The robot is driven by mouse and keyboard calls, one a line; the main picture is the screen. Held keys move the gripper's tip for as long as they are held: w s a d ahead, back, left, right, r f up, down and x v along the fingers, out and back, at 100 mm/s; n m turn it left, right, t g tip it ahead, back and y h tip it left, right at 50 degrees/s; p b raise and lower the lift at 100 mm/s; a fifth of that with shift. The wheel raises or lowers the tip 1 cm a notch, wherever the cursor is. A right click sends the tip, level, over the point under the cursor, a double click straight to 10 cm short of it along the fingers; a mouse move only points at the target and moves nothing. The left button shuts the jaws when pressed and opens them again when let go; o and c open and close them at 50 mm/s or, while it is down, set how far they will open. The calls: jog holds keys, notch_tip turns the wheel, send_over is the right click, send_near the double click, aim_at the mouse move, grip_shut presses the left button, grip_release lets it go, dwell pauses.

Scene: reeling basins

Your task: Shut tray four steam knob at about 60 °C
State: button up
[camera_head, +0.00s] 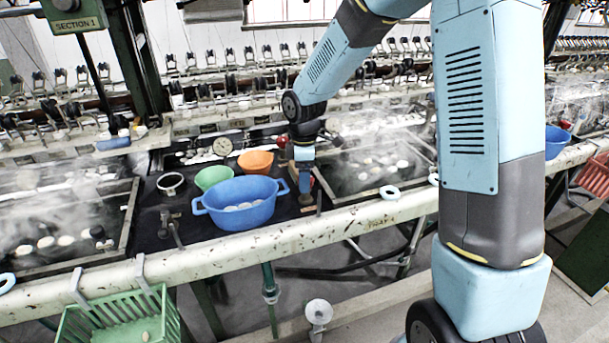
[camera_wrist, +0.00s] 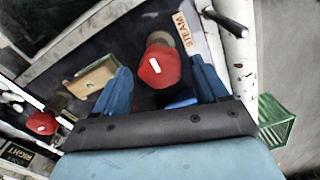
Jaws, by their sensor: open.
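In the head view my gripper (camera_head: 304,178) points down just right of the blue basin, and the steam knob there is hidden or too small to make out. A round white dial (camera_head: 222,146) stands behind the basins; its reading is too small to tell.
A blue basin (camera_head: 240,212) with pale contents, a green bowl (camera_head: 212,177) and an orange bowl (camera_head: 256,160) stand close left of my gripper. Steaming trays flank them. A second red knob (camera_wrist: 42,123) shows in the wrist view. A cream pipe (camera_head: 240,243) runs along the front.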

jog(key=shift+c, duration=0.4)
jog(key=shift+d, duration=0.1)
jog(key=c, duration=1)
jog(key=shift+m, duration=0.4)
jog(key=m, duration=0.3)
jog(key=shift+w+r+m, duration=0.1)
jog(key=shift+w+m, duration=0.05)
jog(key=shift+m, duration=0.25)
jog(key=shift+w+m, duration=0.1)
jog(key=shift+m, duration=2.1)
jog(key=o, duration=1.1)
